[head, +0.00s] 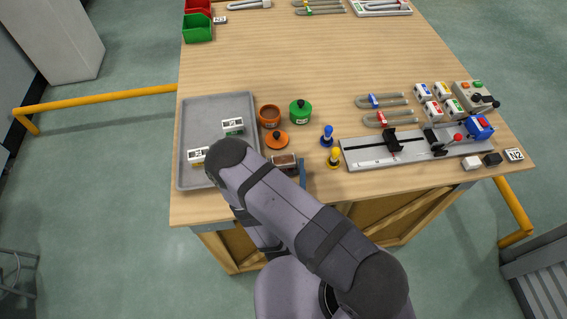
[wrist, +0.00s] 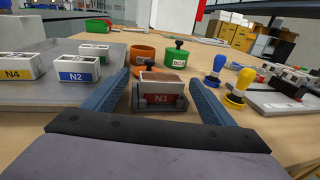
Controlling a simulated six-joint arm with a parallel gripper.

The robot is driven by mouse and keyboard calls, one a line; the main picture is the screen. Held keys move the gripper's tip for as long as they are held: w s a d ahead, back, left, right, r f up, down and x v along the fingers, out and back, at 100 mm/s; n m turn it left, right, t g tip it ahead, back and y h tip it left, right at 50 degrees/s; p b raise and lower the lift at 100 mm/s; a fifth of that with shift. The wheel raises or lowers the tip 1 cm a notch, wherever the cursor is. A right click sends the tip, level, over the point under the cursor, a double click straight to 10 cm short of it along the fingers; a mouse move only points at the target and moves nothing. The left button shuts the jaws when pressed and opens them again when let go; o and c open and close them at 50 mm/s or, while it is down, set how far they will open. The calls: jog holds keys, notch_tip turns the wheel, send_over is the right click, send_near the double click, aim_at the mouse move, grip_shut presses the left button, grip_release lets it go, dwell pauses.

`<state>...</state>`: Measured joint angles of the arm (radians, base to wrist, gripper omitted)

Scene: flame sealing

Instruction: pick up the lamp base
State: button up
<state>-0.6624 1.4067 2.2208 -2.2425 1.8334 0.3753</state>
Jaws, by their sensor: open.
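A small block labelled N1 (wrist: 162,99), which looks like the lamp base, has a red label and a brown top. It stands upright on the table, with dark grey pieces low at its sides. My gripper (wrist: 159,77) is open, one blue finger on each side of the block. I see no clear contact. In the head view the brown-topped block (head: 285,159) shows beside my arm, which hides most of the gripper. Similar white blocks, N2 (wrist: 80,68) with a blue label and N4 (wrist: 22,68) with a yellow one, sit to the left on the grey tray (head: 215,108).
An orange pot (head: 269,116), its orange lid (head: 276,140) and a green pot (head: 300,111) stand just beyond the block. Blue (head: 327,135) and yellow (head: 334,158) stamp-like knobs stand to its right. A rail fixture (head: 360,157) lies farther right. The table's middle is clear.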

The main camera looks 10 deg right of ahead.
aim_at(283, 165)
jog(key=shift+w+d, duration=0.1)
jog(key=shift+w, duration=0.25)
jog(key=c, duration=1.1)
jog(key=shift+r, duration=0.2)
jog(key=shift+r+b, duration=0.75)
jog(key=shift+r, duration=4.05)
